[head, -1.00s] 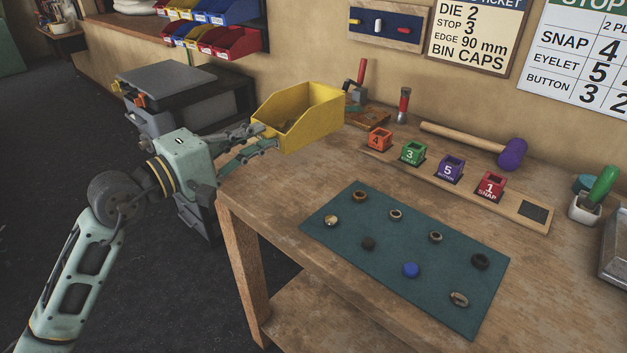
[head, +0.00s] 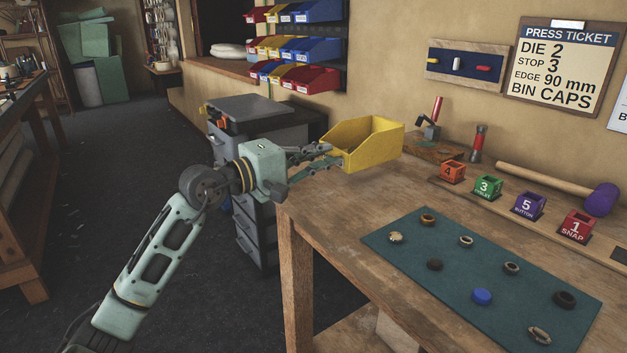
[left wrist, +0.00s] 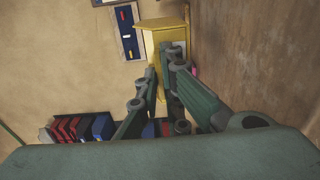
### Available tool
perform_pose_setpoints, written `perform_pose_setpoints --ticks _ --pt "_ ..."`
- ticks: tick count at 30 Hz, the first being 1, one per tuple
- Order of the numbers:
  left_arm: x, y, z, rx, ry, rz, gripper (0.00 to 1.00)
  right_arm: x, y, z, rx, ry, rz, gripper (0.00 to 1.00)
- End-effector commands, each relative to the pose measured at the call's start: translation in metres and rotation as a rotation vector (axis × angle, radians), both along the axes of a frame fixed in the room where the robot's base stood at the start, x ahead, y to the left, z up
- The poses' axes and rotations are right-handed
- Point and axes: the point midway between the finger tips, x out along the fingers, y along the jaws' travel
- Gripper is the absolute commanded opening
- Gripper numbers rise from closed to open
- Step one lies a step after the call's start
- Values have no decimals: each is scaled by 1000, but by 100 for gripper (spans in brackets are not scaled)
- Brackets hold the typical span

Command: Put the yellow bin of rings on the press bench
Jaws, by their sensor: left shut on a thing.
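The yellow bin (head: 375,146) is at the left end of the wooden press bench (head: 335,205), upright, with its low open front toward the left. My left gripper (head: 328,158) is shut on the bin's near left side. The left wrist view shows the fingers (left wrist: 163,75) meeting the yellow bin (left wrist: 162,38), with the wooden surface close beside it. I cannot tell whether the bin's base touches the bench top. The rings inside cannot be made out. My right gripper is not in view.
A teal mat (head: 455,300) with several small round parts lies on the bench. Behind it stand numbered blocks, including an orange one (head: 452,172), and a purple-headed mallet (head: 601,199). A hand tool (head: 430,125) is right of the bin. A grey drawer cabinet (head: 255,120) stands left.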

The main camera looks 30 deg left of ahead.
Motion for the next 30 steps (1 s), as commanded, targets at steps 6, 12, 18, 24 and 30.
perform_pose_setpoints --ticks 6,12,18,24,30 --pt "0 22 -14 -2 -2 0 0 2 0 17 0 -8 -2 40" --pt "0 22 -41 -5 0 -2 0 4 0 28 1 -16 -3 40" --pt "0 22 -53 -1 -3 -1 0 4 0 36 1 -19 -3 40" --pt "0 22 -53 0 -3 -1 0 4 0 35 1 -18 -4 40" --pt "0 22 -54 1 -4 -1 0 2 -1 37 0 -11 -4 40"
